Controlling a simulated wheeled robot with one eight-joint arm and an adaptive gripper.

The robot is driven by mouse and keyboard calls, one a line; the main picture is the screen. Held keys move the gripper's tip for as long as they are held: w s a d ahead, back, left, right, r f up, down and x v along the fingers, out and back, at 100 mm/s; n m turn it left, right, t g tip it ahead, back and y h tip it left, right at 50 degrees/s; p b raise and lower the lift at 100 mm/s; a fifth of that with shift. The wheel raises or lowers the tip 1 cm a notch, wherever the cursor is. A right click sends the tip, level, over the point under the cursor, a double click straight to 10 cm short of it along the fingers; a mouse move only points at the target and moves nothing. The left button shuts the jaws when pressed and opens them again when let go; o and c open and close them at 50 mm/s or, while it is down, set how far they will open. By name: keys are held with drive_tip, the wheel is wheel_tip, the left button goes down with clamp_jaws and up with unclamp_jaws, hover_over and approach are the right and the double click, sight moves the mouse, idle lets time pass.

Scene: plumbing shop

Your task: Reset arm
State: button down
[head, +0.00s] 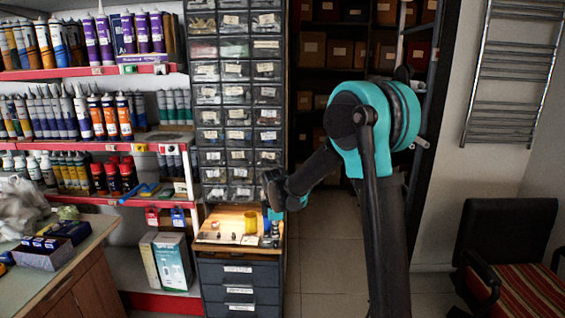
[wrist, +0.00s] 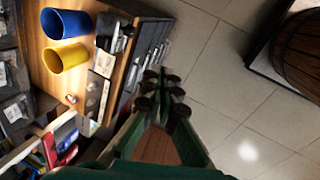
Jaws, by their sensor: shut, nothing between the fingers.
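My arm (head: 375,130), teal and black, reaches from the right of the head view toward the drawer cabinet, bent at a high elbow. My gripper (wrist: 163,95) shows in the wrist view with its dark fingertips close together and nothing between them. It hangs over or beside the right edge of the wooden cabinet top, with floor tiles below on the right. In the head view the gripper end is small, dark and partly merged with the background, near the cabinet top's right side.
A yellow cup (wrist: 68,58) and a blue cup (wrist: 65,23) stand on the wooden top (head: 215,225) of the drawer cabinet (head: 240,275). Shelves of tubes stand left, a counter (head: 70,255) at front left, a chair (head: 510,260) at right. The aisle floor (head: 325,240) is clear.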

drive_tip(key=s+d+r+m, duration=0.2)
drive_tip(key=s+d+m, duration=0.4)
drive_tip(key=s+d, duration=0.3)
drive_tip(key=s+d+f+m, duration=0.2)
drive_tip(key=s+d+m, duration=0.4)
drive_tip(key=s, duration=0.3)
drive_tip(key=s+d+f+m+t, duration=0.1)
drive_tip(key=s+d+f+m, duration=0.1)
drive_tip(key=s+d+m, duration=0.5)
drive_tip(key=s, duration=0.3)
drive_tip(key=shift+s+f, duration=0.3)
drive_tip(key=shift+f, duration=0.05)
